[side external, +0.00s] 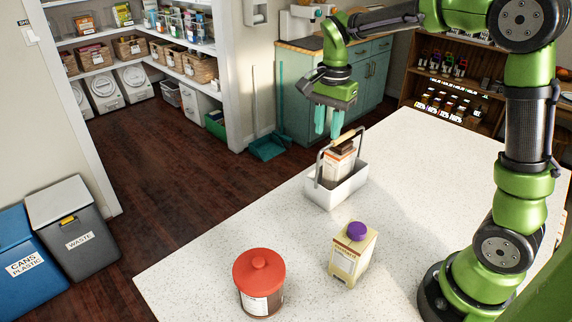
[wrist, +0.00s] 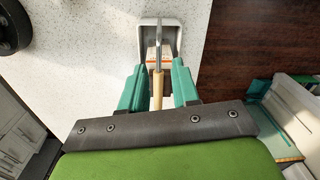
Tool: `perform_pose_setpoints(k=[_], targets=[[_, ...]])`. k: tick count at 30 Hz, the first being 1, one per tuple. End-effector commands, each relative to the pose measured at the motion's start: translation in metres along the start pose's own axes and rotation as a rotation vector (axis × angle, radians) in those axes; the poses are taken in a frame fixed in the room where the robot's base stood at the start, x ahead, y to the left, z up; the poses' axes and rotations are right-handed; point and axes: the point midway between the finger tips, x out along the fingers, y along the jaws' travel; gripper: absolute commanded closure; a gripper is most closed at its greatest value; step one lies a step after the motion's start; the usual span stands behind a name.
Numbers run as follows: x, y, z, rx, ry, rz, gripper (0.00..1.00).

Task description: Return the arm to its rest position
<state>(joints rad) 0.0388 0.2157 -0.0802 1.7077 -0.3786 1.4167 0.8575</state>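My gripper (side external: 329,137) is above the white table, over the far end of a white caddy (side external: 322,197). Its two teal fingers are apart, and it holds nothing. In the wrist view the wooden grip of the caddy's handle (wrist: 157,88) appears between the fingers (wrist: 157,82), with gaps on both sides. The caddy stands upright on the table with a carton (side external: 340,162) inside it. Whether the fingertips are level with the handle or above it is hard to tell.
A carton with a purple cap (side external: 352,255) and a red-lidded jar (side external: 259,283) stand on the white table (side external: 425,215), nearer the camera.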

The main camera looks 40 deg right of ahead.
Motion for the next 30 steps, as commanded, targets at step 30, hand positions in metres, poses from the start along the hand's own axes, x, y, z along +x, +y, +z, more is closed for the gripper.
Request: perform_pose_setpoints(k=[30], targets=[[-0.046,0.143,0.102,-1.000,0.271,-0.600,0.70]])
